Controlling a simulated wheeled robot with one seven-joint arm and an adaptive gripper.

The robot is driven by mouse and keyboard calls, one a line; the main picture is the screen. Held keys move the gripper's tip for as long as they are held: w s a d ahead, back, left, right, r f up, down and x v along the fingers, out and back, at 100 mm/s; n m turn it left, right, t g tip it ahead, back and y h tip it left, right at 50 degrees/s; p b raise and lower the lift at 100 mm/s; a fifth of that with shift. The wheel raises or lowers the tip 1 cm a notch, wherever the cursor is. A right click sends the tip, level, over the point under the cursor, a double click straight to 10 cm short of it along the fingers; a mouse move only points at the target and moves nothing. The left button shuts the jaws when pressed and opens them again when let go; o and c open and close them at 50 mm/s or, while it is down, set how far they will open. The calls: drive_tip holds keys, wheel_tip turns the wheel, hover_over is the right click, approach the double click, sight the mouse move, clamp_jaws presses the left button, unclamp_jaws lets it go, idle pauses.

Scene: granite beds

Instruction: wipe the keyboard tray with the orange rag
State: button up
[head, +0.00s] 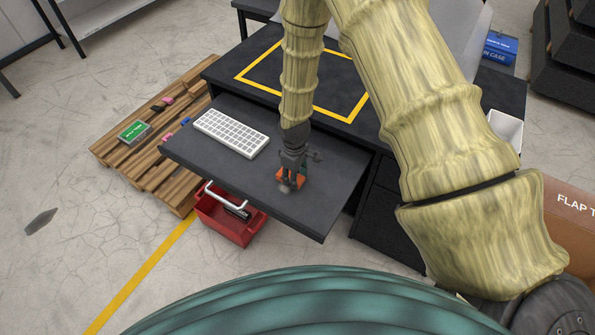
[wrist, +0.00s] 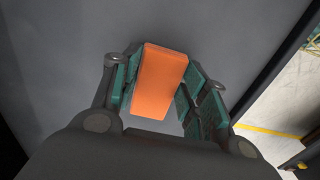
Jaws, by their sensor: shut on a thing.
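The keyboard tray (head: 243,172) is a dark pulled-out shelf below the desk top. The orange rag (head: 291,177) is at my gripper (head: 289,185), over the right part of the tray. In the wrist view the rag (wrist: 160,82) is a folded orange block between the two green-padded fingers of my gripper (wrist: 160,92), which is shut on it. The grey tray surface (wrist: 70,50) lies behind the rag there. I cannot tell whether the rag touches the tray. A white keyboard (head: 231,132) sits on the tray's left part, apart from my gripper.
The desk top (head: 243,57) has a yellow taped outline. A red crate (head: 226,218) with a white handle stands below the tray's front edge. A wooden pallet (head: 150,155) with small items lies left. A brown box (head: 570,215) stands right. The tray's front right is clear.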

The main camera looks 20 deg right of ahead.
drive_tip(key=shift+s+a, duration=0.7)
drive_tip(key=shift+a, duration=0.15)
drive_tip(key=shift+w+d+r+p, duration=0.1)
drive_tip(key=shift+w+d+p, duration=0.1)
drive_tip(key=shift+w+d, duration=0.75)
drive_tip(key=shift+w+d+p, duration=0.15)
drive_tip(key=shift+w+d, duration=0.55)
drive_tip(key=shift+d, duration=0.4)
drive_tip(key=shift+r, duration=0.1)
drive_tip(key=shift+r+p, duration=0.65)
drive_tip(key=shift+r, duration=0.2)
